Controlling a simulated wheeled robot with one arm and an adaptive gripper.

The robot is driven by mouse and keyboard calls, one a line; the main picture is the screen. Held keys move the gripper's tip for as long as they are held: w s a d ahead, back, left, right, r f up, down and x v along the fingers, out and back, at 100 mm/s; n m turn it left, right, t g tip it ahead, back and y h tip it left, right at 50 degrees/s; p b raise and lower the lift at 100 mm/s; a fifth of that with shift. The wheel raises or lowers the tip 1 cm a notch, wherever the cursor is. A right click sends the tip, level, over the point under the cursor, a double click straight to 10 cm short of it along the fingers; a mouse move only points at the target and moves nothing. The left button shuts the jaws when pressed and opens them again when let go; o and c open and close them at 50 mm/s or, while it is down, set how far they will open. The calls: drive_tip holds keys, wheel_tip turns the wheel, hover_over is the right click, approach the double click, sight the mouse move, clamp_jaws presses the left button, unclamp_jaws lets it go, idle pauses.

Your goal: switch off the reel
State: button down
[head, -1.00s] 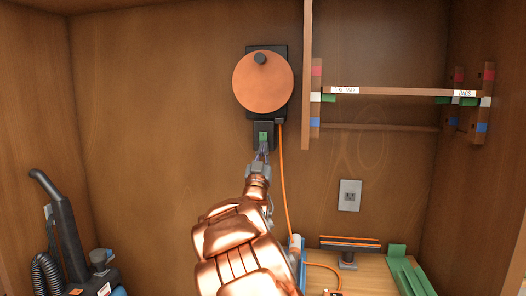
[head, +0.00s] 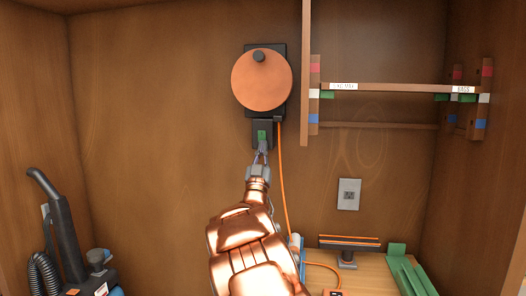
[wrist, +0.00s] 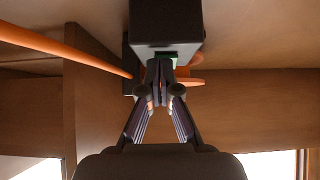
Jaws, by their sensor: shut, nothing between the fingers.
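The reel (head: 262,82) is an orange disc with a dark knob, on a black plate on the back wall. Below it is a black switch box (head: 262,128) with a green switch (head: 262,135). The box also shows in the wrist view (wrist: 166,24), with the green switch (wrist: 172,60) partly hidden behind my fingertips. My gripper (head: 262,156) is shut and empty, its fingertips at or just below the green switch. In the wrist view the closed fingertips (wrist: 159,72) overlap the switch's lower edge. I cannot tell whether they touch it.
An orange cable (head: 282,180) runs down from the reel, right of my gripper. A shelf unit (head: 390,88) is on the right. A wall socket (head: 348,194) is below it. A dark vacuum cleaner (head: 65,230) stands at the lower left. The left back wall is clear.

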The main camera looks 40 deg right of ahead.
drive_tip(key=b+v, duration=0.2)
drive_tip(key=v, duration=1)
drive_tip(key=shift+s+a, duration=0.35)
drive_tip(key=shift+a, duration=0.1)
